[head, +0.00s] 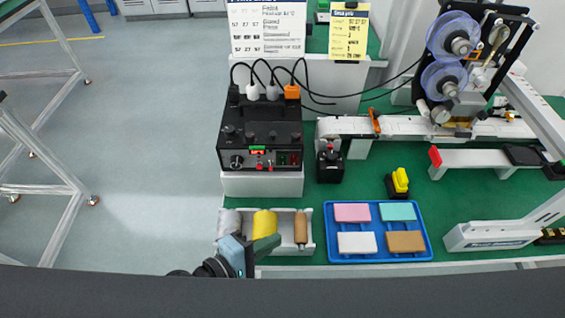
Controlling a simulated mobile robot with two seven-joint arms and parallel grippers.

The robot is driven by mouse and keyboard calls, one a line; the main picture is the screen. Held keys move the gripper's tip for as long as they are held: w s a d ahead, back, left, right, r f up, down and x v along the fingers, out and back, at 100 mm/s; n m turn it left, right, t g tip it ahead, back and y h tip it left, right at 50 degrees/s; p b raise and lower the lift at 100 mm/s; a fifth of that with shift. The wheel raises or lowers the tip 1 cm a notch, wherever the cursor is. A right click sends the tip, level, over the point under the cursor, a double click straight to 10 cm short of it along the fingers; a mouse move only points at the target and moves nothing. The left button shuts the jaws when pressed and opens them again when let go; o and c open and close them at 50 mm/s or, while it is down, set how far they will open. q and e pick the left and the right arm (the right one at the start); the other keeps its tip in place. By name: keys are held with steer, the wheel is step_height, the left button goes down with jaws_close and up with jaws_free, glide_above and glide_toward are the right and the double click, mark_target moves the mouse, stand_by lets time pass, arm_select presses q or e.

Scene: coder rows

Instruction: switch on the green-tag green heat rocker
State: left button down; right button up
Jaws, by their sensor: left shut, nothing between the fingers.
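A black control box (230,136) stands on a white block left of the centre in the head view. Its front carries a small green-lit tag or rocker (257,150), a knob, red parts and a small dark display. These front parts are too small to tell the rocker's position. My left gripper (267,243) is low in the picture, in front of the box and over the white bin. It is shut and empty, apart from the control box. My right gripper is not in view.
A white bin (313,240) holds grey, yellow and brown rolls. A blue tray (427,246) with coloured pads lies to its right. A black joystick box (329,166) and a yellow-topped piece (399,181) stand nearby. Cables rise from the control box. A reel machine (447,65) is at right.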

mark_target(283, 160)
arm_select(q)
steer(key=w+d+r+n+t+h, duration=0.1)
steer(key=w+r+n+t, duration=0.2)
steer(key=n, duration=0.6)
steer(key=shift+w+d+r+t+h, duration=0.35)
steer(key=shift+w+r, duration=0.5)
steer(key=shift+w, duration=0.4)
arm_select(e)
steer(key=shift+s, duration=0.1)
